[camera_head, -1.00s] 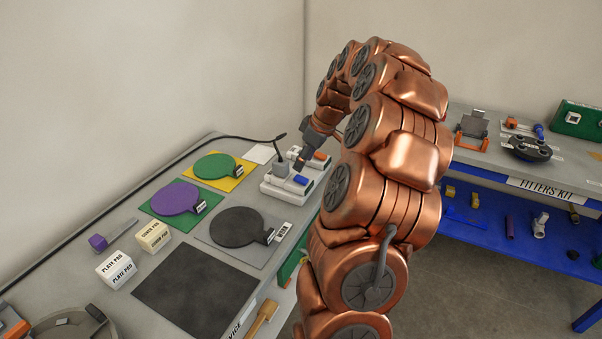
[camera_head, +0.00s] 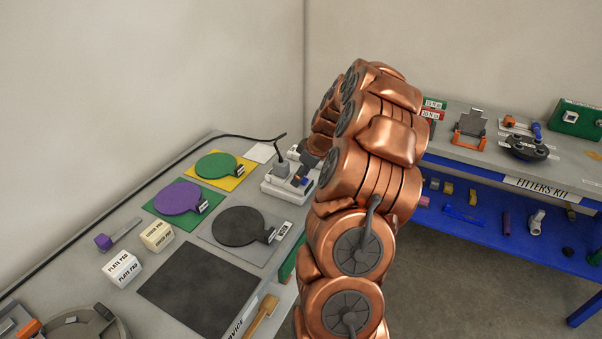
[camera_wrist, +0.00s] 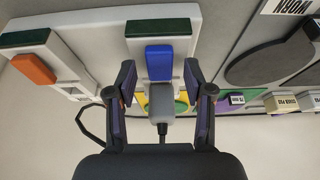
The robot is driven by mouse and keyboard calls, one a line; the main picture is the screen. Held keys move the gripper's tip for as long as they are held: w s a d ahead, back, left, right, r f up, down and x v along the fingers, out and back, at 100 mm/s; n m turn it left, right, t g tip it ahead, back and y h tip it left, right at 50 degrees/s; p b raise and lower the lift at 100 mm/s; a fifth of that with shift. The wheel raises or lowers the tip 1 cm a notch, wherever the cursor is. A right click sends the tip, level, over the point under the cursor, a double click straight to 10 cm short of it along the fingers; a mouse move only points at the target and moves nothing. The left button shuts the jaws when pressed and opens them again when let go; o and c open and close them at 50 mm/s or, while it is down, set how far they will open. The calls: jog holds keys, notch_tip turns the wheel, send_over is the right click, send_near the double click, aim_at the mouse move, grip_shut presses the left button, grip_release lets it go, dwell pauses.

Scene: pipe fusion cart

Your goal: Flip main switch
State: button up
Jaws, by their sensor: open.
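A white power block (camera_head: 285,190) sits at the far end of the grey bench, partly hidden behind my arm. In the wrist view, its white housing (camera_wrist: 115,42) carries a blue rocker switch (camera_wrist: 158,62) and an orange rocker switch (camera_wrist: 33,68), each below a dark green strip. A grey plug (camera_wrist: 161,101) with a cable stands in front of the blue switch. My gripper (camera_wrist: 160,84) is open and empty, with one finger on either side of the blue switch and plug. I cannot tell whether it touches either. My arm mostly hides it in the head view.
Green (camera_head: 215,165), purple (camera_head: 178,197) and dark grey (camera_head: 237,225) round paddles lie on mats beside the block. Plate pad (camera_head: 122,269) and cover pad boxes sit nearer. A black cable runs along the wall. A blue shelf bench (camera_head: 475,215) stands right.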

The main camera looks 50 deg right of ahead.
grip_shut()
dwell(0.4)
